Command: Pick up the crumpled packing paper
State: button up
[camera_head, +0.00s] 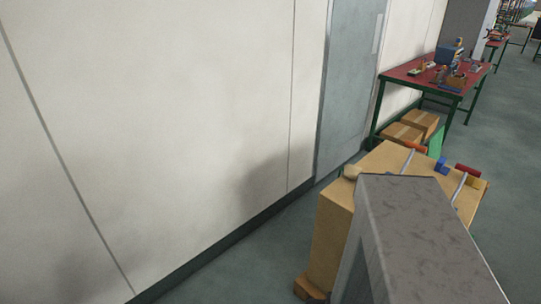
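I cannot make out any crumpled packing paper in this view. My gripper is not in view. A grey slab-like shape fills the lower right foreground and hides part of the floor and of a tan wooden box-like stand behind it. I cannot tell what lies behind that shape.
The tan stand (335,238) has small tools with orange, red and blue parts on top. Beyond it is a red-topped table (402,75) with several items. Cardboard boxes (401,133) sit under it. A pale wall (170,110) and a grey door (347,90) are at left.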

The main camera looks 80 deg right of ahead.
aim_at(351, 171)
jog(key=u, duration=1.25)
jog(key=k, duration=0.15)
jog(key=z, duration=3.1)
jog(key=i, duration=0.6)
jog(key=z, duration=0.15)
jog(key=k, duration=0.6)
jog(key=z, duration=0.05)
